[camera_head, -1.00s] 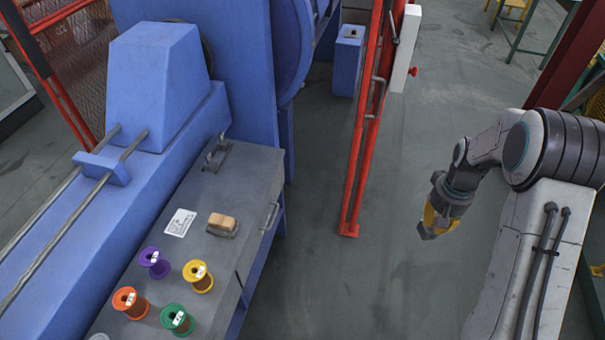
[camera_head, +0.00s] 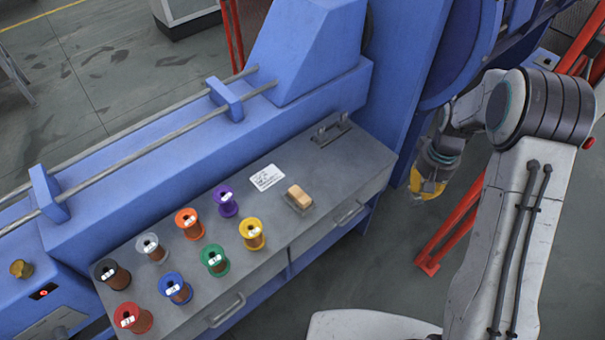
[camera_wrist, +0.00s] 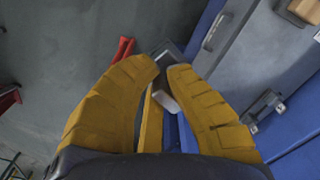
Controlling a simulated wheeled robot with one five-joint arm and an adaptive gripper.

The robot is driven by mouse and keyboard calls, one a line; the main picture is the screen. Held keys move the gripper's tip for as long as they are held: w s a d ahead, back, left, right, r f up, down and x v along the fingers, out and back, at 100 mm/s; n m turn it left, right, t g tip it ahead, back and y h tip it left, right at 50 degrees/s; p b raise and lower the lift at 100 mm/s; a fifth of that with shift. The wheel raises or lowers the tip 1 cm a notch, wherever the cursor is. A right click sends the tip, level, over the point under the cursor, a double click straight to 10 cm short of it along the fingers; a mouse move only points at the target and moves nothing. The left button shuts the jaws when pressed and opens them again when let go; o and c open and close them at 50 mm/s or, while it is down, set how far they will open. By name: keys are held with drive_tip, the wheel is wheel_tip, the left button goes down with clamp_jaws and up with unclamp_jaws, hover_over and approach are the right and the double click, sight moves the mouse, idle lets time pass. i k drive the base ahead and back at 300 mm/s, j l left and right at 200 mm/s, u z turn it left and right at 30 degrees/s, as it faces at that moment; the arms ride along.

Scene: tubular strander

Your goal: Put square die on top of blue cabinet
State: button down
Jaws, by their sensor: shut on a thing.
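My gripper (camera_head: 427,188) hangs above the floor just right of the blue machine and its grey worktop. In the wrist view its yellow fingers (camera_wrist: 166,70) are closed on a small grey block, the square die (camera_wrist: 168,52), which is mostly hidden between the fingertips. A small blue cabinet (camera_head: 545,61) stands at the far upper right in the head view, mostly hidden behind the machine and my arm. Its top lies well beyond my gripper.
The grey worktop (camera_head: 350,165) holds several coloured spools, a white label (camera_head: 267,177) and a tan block (camera_head: 299,196). A red post (camera_head: 440,243) stands close to my arm. The large blue machine (camera_head: 300,50) fills the left and middle.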

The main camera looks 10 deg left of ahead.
sight(350, 161)
drive_tip(key=i+u, duration=0.1)
drive_tip(key=u, duration=0.35)
drive_tip(key=l+u, duration=0.15)
drive_tip(key=u, duration=0.25)
drive_tip(key=i+l+u, duration=0.15)
drive_tip(key=u, duration=0.3)
drive_tip(key=l+u, duration=0.1)
drive_tip(key=u, duration=0.35)
drive_tip(key=l+u, duration=0.2)
drive_tip(key=u, duration=0.25)
drive_tip(key=l+u, duration=0.15)
drive_tip(key=u, duration=0.25)
drive_tip(key=l+u, duration=0.3)
drive_tip(key=u, duration=0.2)
drive_tip(key=l+u, duration=0.25)
drive_tip(key=u, duration=0.2)
drive_tip(key=k+l+u, duration=0.15)
drive_tip(key=u, duration=0.35)
drive_tip(key=l, duration=0.1)
